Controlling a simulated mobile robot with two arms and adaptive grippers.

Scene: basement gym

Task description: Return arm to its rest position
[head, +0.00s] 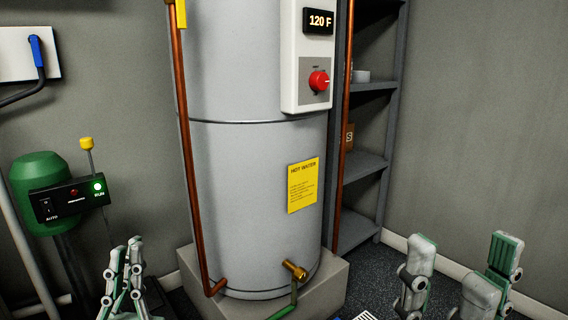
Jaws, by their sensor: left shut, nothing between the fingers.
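My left gripper (126,255) is at the lower left of the head view. Its fingers are together and hold nothing. It appears in front of the floor left of the water heater, below the green tank. My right gripper (461,253) is at the lower right, with its grey and green fingers spread wide apart and nothing visible between them. Both grippers point up in the picture and appear apart from the heater. The arms behind them are cut off by the bottom edge.
A grey water heater (250,190) stands on a concrete block (325,290). Its control panel (306,95) reads 120 F and has a red knob (318,81). A brass drain valve (294,269) sticks out low. A green tank (38,172) stands left; shelves (362,165) stand behind right.

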